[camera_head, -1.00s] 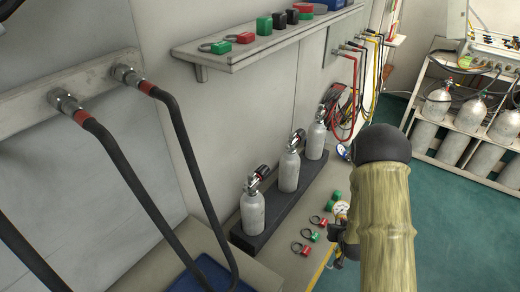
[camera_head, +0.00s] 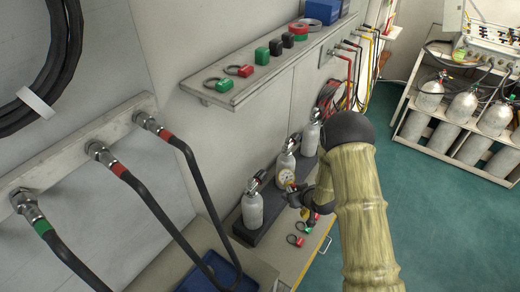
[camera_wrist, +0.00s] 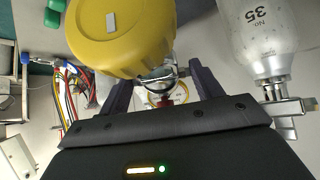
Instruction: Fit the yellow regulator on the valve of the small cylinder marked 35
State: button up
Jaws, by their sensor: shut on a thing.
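The yellow regulator (camera_wrist: 120,35) is large and close in the wrist view, with a metal fitting between my fingers. My gripper (camera_wrist: 163,88) is shut on it. The regulator is apart from that valve. The number cannot be read in the head view.
Small cylinders, including the nearest one (camera_head: 252,210), stand in a dark rack (camera_head: 244,234) along the wall. Red and green clamps (camera_head: 295,240) lie on the bench. A shelf (camera_head: 245,88) is above. Black hoses (camera_head: 205,200) hang at left. Green floor is open at right.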

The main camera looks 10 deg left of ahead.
jog(key=w+a+r+n+p, duration=0.1)
jog(key=a+r+p, duration=0.1)
jog(key=r+p, duration=0.1)
jog(key=w+a+r+n+g+y+p, duration=0.1)
jog(key=a+r+p, duration=0.1)
jog(key=r+p, duration=0.1)
jog(key=w+a+r+n+g+y+p, duration=0.1)
jog(key=w+a+r+p, duration=0.1)
jog(key=r+p, duration=0.2)
jog(key=shift+a+r+n, duration=0.1)
jog(key=shift+r+n, duration=0.15)
jog(key=shift+n, duration=0.05)
jog(key=a+n+p, duration=0.1)
jog(key=a, duration=0.1)
jog(key=s+a+r+g+p, duration=0.1)
jog(key=a, duration=0.2)
jog(key=a+r+n+g+y+p, duration=0.1)
jog(key=a+p, duration=0.1)
jog(key=shift+s+a+n, duration=0.15)
jog(key=shift+a+n, duration=0.15)
jog(key=shift+a, duration=0.1)
jog(key=shift+s+a, duration=0.1)
jog(key=shift+a, duration=0.2)
jog(key=shift+s+a+f, duration=0.1)
jog(key=shift+s+f, duration=0.05)
